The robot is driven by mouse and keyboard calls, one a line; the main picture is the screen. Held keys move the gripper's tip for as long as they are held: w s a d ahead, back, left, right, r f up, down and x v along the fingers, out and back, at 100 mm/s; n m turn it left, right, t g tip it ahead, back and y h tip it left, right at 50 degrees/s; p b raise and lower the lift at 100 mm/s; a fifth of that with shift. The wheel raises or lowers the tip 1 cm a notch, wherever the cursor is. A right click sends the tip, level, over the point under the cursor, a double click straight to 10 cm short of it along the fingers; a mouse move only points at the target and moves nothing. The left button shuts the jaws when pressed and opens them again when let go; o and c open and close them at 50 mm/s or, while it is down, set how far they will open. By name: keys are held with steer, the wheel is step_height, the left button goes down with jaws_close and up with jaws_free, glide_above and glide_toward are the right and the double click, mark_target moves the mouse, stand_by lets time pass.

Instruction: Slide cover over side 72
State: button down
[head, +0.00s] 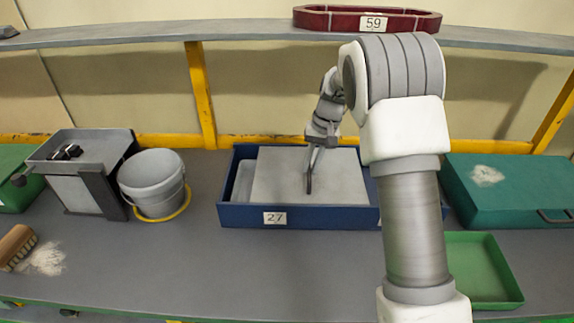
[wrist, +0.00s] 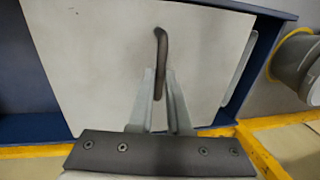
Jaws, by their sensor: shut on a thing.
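A blue box (head: 335,218) stands on the bench with a label reading 27 (head: 274,218) on its left front. No label 72 shows; my arm hides much of the box's right part. A flat pale grey cover (head: 275,178) lies over much of the left part. A narrow strip at the box's left end is uncovered. My gripper (head: 312,152) is shut on the dark upright handle (head: 309,182) of the cover. In the wrist view, the fingers (wrist: 162,78) close on the handle (wrist: 161,45), with the cover (wrist: 95,60) around it.
A grey bucket (head: 152,180) and a grey bin (head: 95,150) stand left of the box. A teal case (head: 515,190) and a green tray (head: 482,270) are at the right. A yellow post (head: 201,95) rises behind. The bench in front of the box is clear.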

steer(key=d, duration=2.2)
steer(key=shift+s+p, duration=0.35)
steer(key=shift+p, duration=0.05)
steer(key=shift+r, duration=0.1)
steer(key=c, duration=0.9)
jaws_free()
steer(key=shift+d, duration=0.1)
steer(key=shift+o, duration=0.2)
steer(key=d+r+p, duration=0.1)
steer(key=d+r, duration=0.2)
steer(key=r, duration=1.4)
steer(key=shift+d, duration=0.1)
